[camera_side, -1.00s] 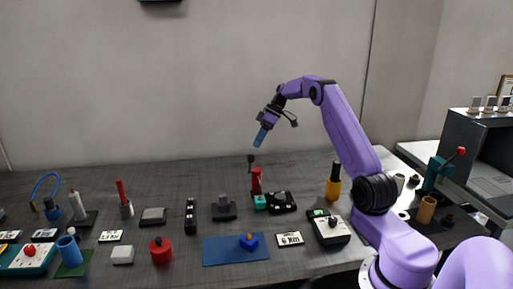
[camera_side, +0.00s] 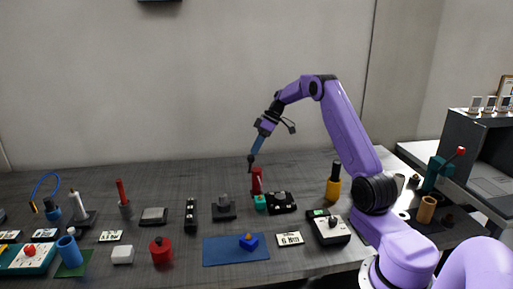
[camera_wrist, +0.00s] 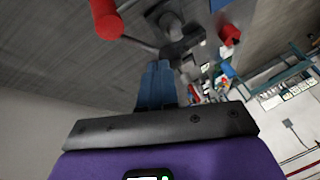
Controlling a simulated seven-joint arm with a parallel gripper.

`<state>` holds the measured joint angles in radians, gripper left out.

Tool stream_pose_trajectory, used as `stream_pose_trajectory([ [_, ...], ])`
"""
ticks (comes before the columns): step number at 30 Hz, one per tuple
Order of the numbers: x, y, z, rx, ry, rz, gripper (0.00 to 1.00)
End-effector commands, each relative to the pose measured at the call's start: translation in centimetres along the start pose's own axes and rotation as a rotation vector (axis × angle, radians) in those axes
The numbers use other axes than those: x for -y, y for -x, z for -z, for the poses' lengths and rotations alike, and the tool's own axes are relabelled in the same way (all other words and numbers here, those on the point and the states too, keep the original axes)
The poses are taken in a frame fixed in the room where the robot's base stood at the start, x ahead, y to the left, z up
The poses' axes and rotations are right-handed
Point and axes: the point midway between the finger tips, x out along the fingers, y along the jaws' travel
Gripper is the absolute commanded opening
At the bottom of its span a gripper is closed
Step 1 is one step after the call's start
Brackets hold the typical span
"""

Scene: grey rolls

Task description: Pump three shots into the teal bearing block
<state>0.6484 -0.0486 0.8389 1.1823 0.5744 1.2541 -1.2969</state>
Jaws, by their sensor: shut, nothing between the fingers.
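The small teal bearing block (camera_side: 260,204) sits on the bench at the foot of a red pump (camera_side: 257,182). The pump's lever rises to a dark knob (camera_side: 251,159) on its upper left. My gripper (camera_side: 254,151) has its blue fingers shut and empty, pointing down with the tips at or just above the knob. I cannot tell whether they touch. In the wrist view the shut blue fingers (camera_wrist: 157,68) cover the lever's end; the red pump body (camera_wrist: 105,20) and thin dark lever rod show at upper left. I cannot make out the teal block there.
A black block (camera_side: 282,203) stands just right of the teal block, and a dark stand (camera_side: 224,209) to its left. A blue mat (camera_side: 222,252) lies in front.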

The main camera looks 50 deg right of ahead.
Motion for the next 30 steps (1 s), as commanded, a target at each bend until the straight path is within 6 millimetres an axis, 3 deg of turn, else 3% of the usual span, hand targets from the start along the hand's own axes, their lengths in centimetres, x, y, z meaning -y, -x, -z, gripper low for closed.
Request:
stream_pose_trajectory([
  [19,1.0,-0.5,-0.5,-0.018,0.044,-0.073,0.0],
  [30,2.6,-1.5,-1.6,-0.053,0.122,-0.207,0.0],
])
